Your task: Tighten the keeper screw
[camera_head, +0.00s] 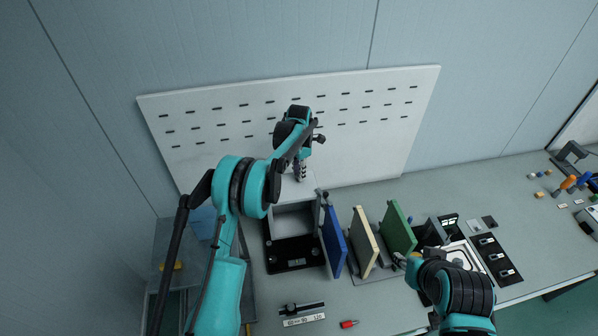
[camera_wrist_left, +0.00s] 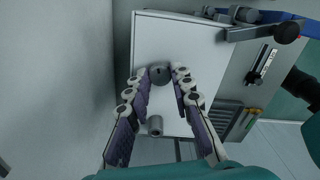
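The keeper screw appears to be the dark round slotted head (camera_wrist_left: 160,75) on the pale top face of a box (camera_wrist_left: 200,32) in the left wrist view; a grey cylinder (camera_wrist_left: 155,125) stands nearer the wrist. My left gripper (camera_wrist_left: 162,78) has its fingers apart on both sides of the head, with no clear contact. In the head view my left gripper (camera_head: 300,172) is above the grey box (camera_head: 296,218), and the arm hides the screw. My right gripper (camera_head: 400,258) is at the lower right by the panels, its fingers too small to read.
Blue (camera_head: 334,240), cream (camera_head: 364,243) and green (camera_head: 398,228) panels stand right of the box. A small red item (camera_head: 348,324) and a white label strip (camera_head: 304,320) lie near the front. A white slotted board (camera_head: 350,150) stands behind. Small parts lie at the far right.

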